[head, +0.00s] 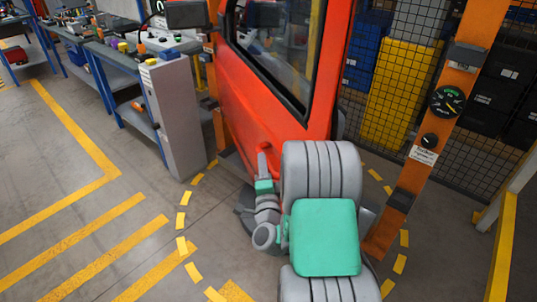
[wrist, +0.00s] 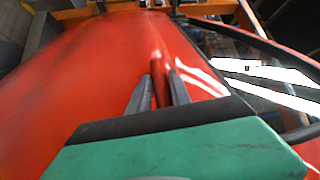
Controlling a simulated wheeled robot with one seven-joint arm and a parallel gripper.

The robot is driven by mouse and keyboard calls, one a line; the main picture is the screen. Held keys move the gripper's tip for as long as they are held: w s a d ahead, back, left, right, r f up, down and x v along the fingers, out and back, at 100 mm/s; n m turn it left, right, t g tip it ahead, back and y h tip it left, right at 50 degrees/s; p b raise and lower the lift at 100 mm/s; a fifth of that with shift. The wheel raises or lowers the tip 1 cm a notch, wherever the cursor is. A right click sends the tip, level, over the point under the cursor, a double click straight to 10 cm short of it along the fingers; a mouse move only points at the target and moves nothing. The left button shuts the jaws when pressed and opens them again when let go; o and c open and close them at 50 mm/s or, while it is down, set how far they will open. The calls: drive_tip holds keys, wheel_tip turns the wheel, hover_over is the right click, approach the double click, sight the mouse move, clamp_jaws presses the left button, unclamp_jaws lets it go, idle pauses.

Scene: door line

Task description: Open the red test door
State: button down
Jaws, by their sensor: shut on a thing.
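The red test door (head: 240,95) with a dark-edged window stands upright in an orange frame. Its right edge shows apart from the right frame post (head: 430,130), with caged shelving visible between them. The red door handle (wrist: 157,75) is a bar on the door face in the wrist view. My gripper (wrist: 160,88) has one finger on each side of this bar and is shut on it. In the head view my gripper (head: 262,160) is at the door's lower face, and the handle is mostly hidden behind it.
A grey cabinet (head: 173,120) and a workbench with small items stand at the left. Dashed yellow marks (head: 181,220) curve over the floor around my arm. A yellow rail (head: 503,245) is at the right. The striped floor at lower left is clear.

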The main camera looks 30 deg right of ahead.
drive_tip(key=shift+s+d, duration=0.3)
drive_tip(key=shift+d, duration=0.05)
drive_tip(key=c, duration=1.3)
unclamp_jaws()
drive_tip(key=shift+a, duration=0.15)
drive_tip(key=shift+o, duration=0.2)
drive_tip(key=b+v, duration=0.3)
drive_tip(key=v, duration=0.5)
drive_tip(key=shift+b, duration=0.3)
drive_tip(key=shift+w, duration=0.15)
